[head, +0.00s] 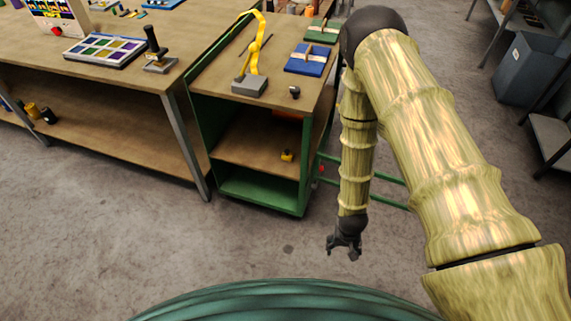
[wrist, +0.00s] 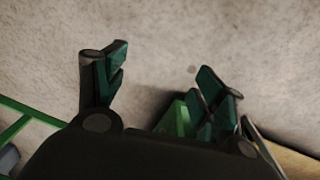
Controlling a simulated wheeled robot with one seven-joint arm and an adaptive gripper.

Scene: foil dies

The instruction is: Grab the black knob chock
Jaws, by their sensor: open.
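A small black piece that looks like the black knob chock (head: 294,92) sits on the wooden top of the green cart (head: 225,90), near its front edge, in the head view. It is too small there to make out its shape. My gripper (head: 344,254) hangs low, pointing down, in front of and to the right of the cart, well below its top and apart from the chock. In the wrist view my gripper (wrist: 163,62) has its fingers spread, with only bare floor between them. The chock does not show in the wrist view.
On the cart top are a grey block (head: 249,86) with a yellow strap (head: 257,45), a blue pad (head: 306,60) and a green pad (head: 324,31). A small yellow piece (head: 287,155) lies on the cart's shelf. A workbench (head: 100,75) stands left. Floor in front is clear.

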